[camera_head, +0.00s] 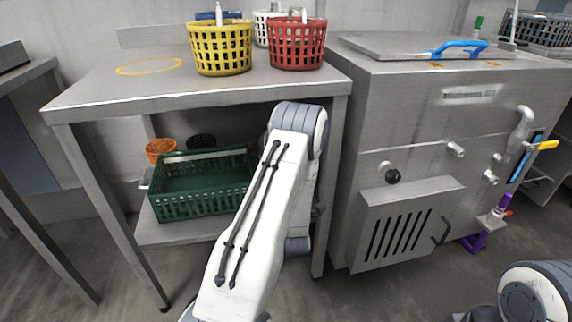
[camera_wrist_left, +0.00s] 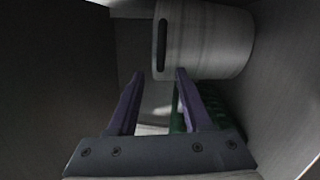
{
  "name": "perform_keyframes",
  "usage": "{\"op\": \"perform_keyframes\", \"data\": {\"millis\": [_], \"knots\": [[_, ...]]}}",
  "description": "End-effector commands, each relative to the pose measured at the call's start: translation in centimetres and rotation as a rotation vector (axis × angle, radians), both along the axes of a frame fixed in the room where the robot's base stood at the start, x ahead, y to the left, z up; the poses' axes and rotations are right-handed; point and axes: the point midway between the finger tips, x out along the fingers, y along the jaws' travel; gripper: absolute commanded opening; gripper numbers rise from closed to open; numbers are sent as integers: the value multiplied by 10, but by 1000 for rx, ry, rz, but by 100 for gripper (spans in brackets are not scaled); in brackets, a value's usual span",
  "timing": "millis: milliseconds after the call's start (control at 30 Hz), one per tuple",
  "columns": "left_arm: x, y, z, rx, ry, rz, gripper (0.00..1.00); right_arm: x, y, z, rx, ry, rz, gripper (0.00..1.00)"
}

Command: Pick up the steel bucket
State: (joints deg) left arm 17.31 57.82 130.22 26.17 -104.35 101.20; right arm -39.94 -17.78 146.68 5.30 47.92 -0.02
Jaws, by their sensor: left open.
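In the left wrist view, a pale grey cylinder with a brushed look and a dark slot, which appears to be the steel bucket (camera_wrist_left: 205,40), fills the upper middle. Its axis looks sideways in this picture. My left gripper (camera_wrist_left: 159,75) is open, its purple fingers pointing toward the bucket's slotted end. The right finger's tip overlaps the bucket's lower edge in the picture; I cannot tell whether they touch. Nothing shows held between the fingers. In the head view my left arm reaches under the table and hides the gripper and the bucket. My right gripper is out of view.
A green crate (camera_head: 196,207) sits on the lower shelf (camera_head: 170,234), left of my arm; an orange basket (camera_head: 160,148) is behind it. Yellow (camera_head: 220,50) and red (camera_head: 297,45) baskets stand on the tabletop (camera_head: 110,85). A steel machine (camera_head: 445,130) stands to the right.

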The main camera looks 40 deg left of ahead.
Motion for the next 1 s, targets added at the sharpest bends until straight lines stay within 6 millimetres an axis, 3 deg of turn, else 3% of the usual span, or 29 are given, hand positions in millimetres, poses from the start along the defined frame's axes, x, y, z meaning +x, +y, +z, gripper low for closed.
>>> {"op": "perform_keyframes", "data": {"millis": [300, 633, 667, 733, 800, 1000], "knots": [[30, 29, 2, 1, -3, 0, 50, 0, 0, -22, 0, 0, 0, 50], [39, 34, 6, 0, 1, -5, 50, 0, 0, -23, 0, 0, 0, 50], [39, 33, 6, 0, 1, -5, 46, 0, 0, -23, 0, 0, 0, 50], [39, 33, 6, 0, 1, -5, 19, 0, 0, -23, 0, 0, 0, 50], [39, 33, 6, 0, 1, -5, 0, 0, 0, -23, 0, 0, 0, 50], [39, 33, 6, 0, 1, -5, 0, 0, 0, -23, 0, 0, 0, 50]]}}
